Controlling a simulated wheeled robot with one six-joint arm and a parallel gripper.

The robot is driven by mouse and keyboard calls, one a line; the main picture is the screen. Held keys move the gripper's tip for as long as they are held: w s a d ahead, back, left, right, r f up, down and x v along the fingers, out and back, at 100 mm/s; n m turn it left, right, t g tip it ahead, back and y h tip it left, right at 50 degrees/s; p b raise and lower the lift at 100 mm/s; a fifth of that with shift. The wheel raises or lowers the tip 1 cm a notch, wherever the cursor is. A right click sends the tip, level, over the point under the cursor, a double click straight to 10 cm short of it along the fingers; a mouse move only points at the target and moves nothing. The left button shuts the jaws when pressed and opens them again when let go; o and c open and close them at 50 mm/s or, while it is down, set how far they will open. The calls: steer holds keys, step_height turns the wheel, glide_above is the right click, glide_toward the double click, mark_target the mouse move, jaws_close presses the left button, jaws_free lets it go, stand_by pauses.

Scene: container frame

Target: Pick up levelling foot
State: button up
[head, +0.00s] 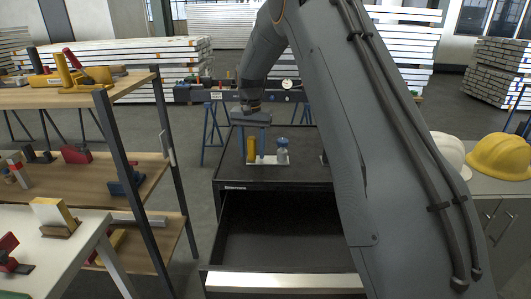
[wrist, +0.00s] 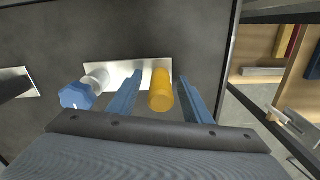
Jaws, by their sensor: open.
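A yellow cylinder (head: 251,149) and a silver piece with a blue top (head: 282,152) stand on a pale plate (head: 268,161) on the black cabinet top. I cannot tell which one is the levelling foot. In the wrist view, the yellow cylinder (wrist: 160,92) lies between the blue fingers of my gripper (wrist: 160,76), with gaps on both sides. My gripper is open and holds nothing. The blue-topped piece (wrist: 78,95) is left of the left finger. In the head view, my gripper (head: 257,139) is right above the plate, and a finger hides part of the space between the pieces.
The black cabinet (head: 230,172) has an open, empty-looking drawer (head: 285,240) at its front. A wooden shelf rack (head: 110,93) with tools stands at left. Yellow and white helmets (head: 498,157) sit on a counter at right. Another pale plate (wrist: 15,84) lies at the wrist view's left.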

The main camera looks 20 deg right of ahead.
steer(key=shift+f, duration=0.15)
jaws_close()
